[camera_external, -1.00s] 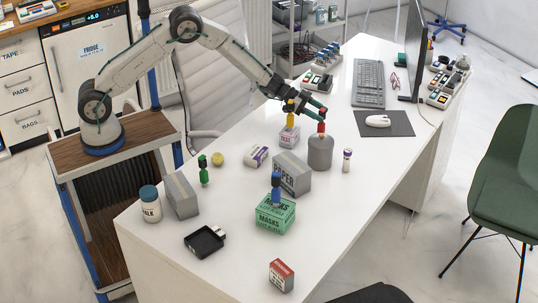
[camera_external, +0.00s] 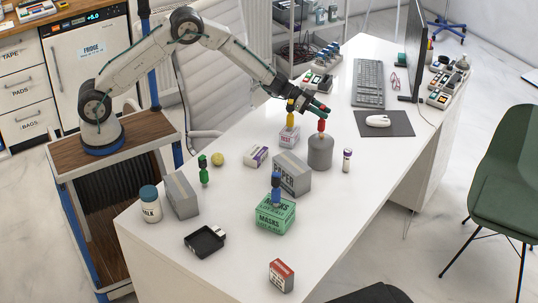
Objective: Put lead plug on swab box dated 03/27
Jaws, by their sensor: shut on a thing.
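A red plug (camera_external: 321,125) stands upright at the top of a grey round pot (camera_external: 320,152). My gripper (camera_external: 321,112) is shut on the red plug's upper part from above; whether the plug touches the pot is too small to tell. Other plugs are yellow (camera_external: 290,116) on a small TEST box (camera_external: 289,137), blue (camera_external: 276,188) on a green MASKS box (camera_external: 275,216), and green (camera_external: 203,170) on the desk. No date is legible, so I cannot tell which box is the swab box. A small white and purple box (camera_external: 256,156) and a red and white box (camera_external: 281,275) lie on the desk.
A grey PAPER box (camera_external: 292,174) stands left of the pot, and a small purple-white bottle (camera_external: 347,160) stands right. A grey block (camera_external: 181,195), a CHALK jar (camera_external: 150,204) and a black tray (camera_external: 204,240) are nearer. The desk's front right is mostly clear.

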